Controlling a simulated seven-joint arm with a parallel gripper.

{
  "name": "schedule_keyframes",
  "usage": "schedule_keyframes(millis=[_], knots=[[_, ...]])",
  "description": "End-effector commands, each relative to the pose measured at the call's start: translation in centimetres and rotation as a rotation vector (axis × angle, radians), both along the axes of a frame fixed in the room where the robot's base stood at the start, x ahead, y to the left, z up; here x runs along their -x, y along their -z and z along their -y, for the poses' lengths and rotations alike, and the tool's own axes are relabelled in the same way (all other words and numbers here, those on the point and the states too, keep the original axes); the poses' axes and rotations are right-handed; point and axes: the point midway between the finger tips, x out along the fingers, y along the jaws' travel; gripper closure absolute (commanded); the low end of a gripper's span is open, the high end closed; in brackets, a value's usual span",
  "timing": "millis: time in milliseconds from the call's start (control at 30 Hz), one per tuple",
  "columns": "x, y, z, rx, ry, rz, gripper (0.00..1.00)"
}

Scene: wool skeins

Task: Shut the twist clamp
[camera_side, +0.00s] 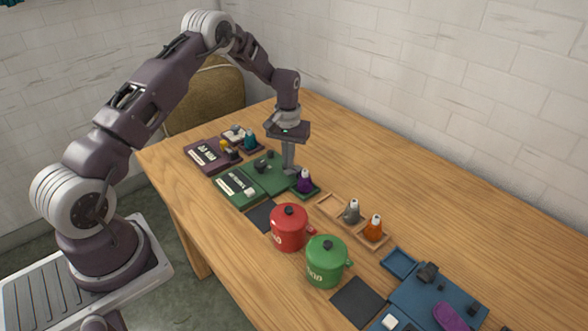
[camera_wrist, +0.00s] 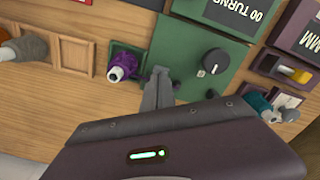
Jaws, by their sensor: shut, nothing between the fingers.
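My gripper (camera_side: 290,170) points down over the right end of the green board (camera_side: 256,172), its fingers together and empty. In the wrist view the fingers (camera_wrist: 159,82) lie between a round black knob (camera_wrist: 215,62) on the green board and a purple bottle-like skein (camera_wrist: 122,67) in a green holder. The fingers look apart from both. The frames do not clearly show which part is the twist clamp; the knob is the nearest turning part. Contact with the board cannot be judged.
A purple board (camera_side: 207,154) with a yellow-handled part lies beyond the green board. A red pot (camera_side: 289,227) and a green pot (camera_side: 326,260) stand nearer the camera. A wooden rack (camera_side: 330,208) holds grey and orange bottles.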

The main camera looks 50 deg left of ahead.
Motion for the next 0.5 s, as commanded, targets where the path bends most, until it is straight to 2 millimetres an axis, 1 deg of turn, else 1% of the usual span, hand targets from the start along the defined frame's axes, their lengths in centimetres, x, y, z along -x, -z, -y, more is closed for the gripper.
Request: schedule_keyframes(millis=[500], knots=[[-0.02,0.81,-0.01,0.000,0.000,0.000,1.00]])
